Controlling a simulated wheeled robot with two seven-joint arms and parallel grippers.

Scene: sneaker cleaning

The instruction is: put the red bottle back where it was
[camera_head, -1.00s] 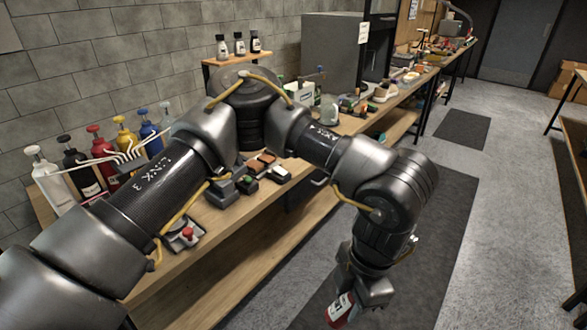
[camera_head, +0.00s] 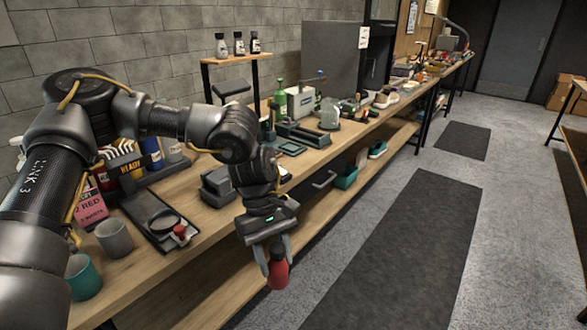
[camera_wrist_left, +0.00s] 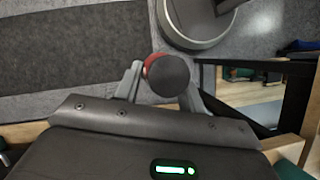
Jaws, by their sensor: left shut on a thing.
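My left gripper (camera_head: 272,262) is shut on the red bottle (camera_head: 278,274) and holds it in front of the workbench's front edge, above the lower level. In the left wrist view, the bottle shows between the fingers as a dark round end with a red rim (camera_wrist_left: 152,63). A row of bottles stands at the left of the bench, partly hidden by my left arm; a blue bottle (camera_head: 150,153) shows there. A pink card reading "2 RED" (camera_head: 90,207) stands in front of that row. Whether there is a gap behind it is hidden. My right gripper is not in view.
A grey cup (camera_head: 114,239) and a teal cup (camera_head: 82,278) stand near the bench's front left. A dark tray (camera_head: 138,207) and grey blocks lie beside them. A small shelf (camera_head: 232,58) holds three small bottles at the back. The floor (camera_head: 375,215) to the right is clear.

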